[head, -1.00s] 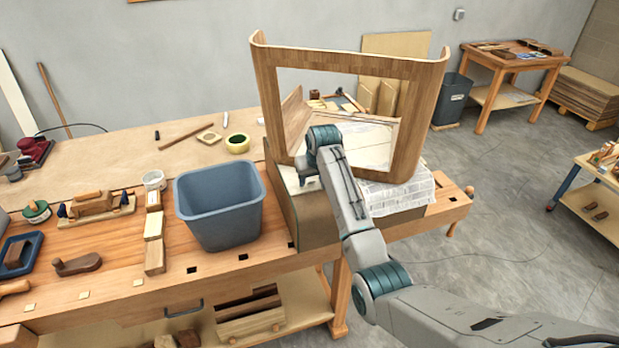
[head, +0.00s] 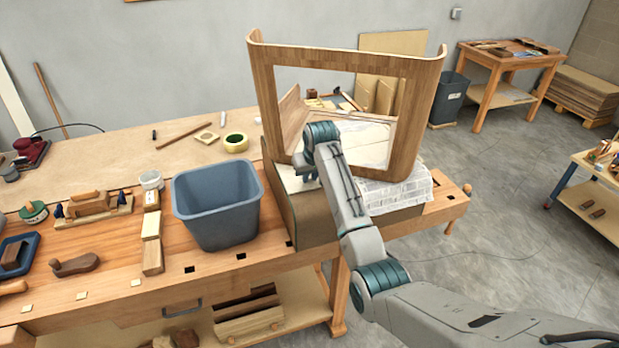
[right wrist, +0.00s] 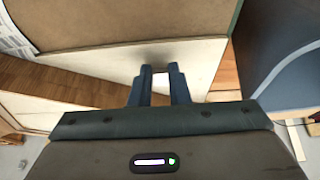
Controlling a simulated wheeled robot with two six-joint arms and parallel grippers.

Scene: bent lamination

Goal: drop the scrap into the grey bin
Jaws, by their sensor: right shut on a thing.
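In the head view my right gripper (head: 306,174) is low at the left side of the curved wooden frame, above pale sheeting, and the scrap cannot be made out. A blue-grey bin (head: 217,210) stands upright on the bench, left of the gripper and apart from it. Its side also shows at the right of the right wrist view (right wrist: 288,65). My left gripper is not in view.
The tall curved wooden frame (head: 421,120) stands just beside my right arm, on a block with pale sheets (head: 400,195). A darker grey bin (head: 449,100) stands on the floor behind.

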